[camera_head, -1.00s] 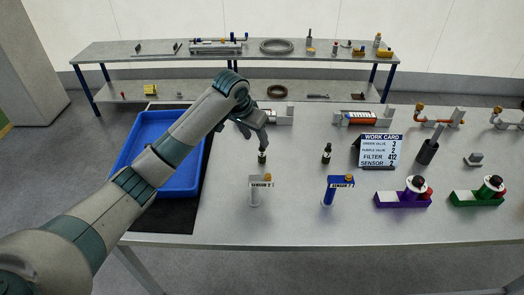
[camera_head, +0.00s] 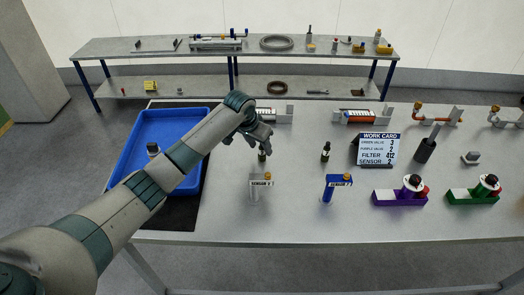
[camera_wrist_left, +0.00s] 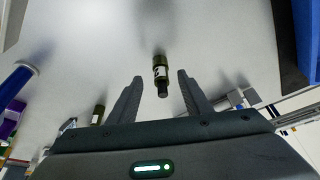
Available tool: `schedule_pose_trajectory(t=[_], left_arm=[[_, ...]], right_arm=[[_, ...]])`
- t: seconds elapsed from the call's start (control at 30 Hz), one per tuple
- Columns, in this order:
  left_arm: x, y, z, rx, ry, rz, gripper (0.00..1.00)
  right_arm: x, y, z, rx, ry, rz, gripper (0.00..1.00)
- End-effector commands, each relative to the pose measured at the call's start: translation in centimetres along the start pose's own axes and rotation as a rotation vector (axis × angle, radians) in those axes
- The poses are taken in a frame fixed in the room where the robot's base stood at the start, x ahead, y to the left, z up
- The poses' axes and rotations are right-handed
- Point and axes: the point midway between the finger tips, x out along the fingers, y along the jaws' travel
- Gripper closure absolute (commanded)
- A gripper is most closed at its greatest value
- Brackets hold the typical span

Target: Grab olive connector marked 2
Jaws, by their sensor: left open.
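One small dark olive connector (camera_head: 262,156) stands on the table just below my left gripper (camera_head: 259,146). In the left wrist view this connector (camera_wrist_left: 160,68) is between and just beyond the tips of my open left gripper (camera_wrist_left: 160,77), apart from both fingers. It has a white label whose mark is too small to read. A second olive connector (camera_head: 325,152) stands to the right on the table; it shows at lower left in the wrist view (camera_wrist_left: 97,114). My right gripper is not in view.
A blue tray (camera_head: 190,112) lies at left with a small object (camera_head: 153,150) inside. A grey sensor stand (camera_head: 255,192) and a blue one (camera_head: 330,192) are in front. A work card (camera_head: 379,150) and purple (camera_head: 402,197) and green (camera_head: 470,197) valve blocks are to the right.

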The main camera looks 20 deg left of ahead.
Motion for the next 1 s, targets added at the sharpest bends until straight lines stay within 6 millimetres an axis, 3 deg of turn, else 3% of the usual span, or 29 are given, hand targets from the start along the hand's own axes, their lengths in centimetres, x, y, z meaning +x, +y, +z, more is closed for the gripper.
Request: schedule_pose_trajectory(t=[0.17,0.4,0.93,1.0], left_arm=[[1.6,-0.2,0.1,-0.002,-0.004,-0.001,0.55],[3.9,-0.2,0.1,0.000,-0.002,-0.001,0.55],[4.2,-0.2,0.2,0.000,0.000,-0.001,0.55],[4.2,-0.2,0.2,0.000,0.000,-0.001,0.70]], right_arm=[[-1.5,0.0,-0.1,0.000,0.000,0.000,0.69],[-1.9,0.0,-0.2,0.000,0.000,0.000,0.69],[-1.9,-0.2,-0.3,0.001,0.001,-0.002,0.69],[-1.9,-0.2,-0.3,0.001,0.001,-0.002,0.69]])
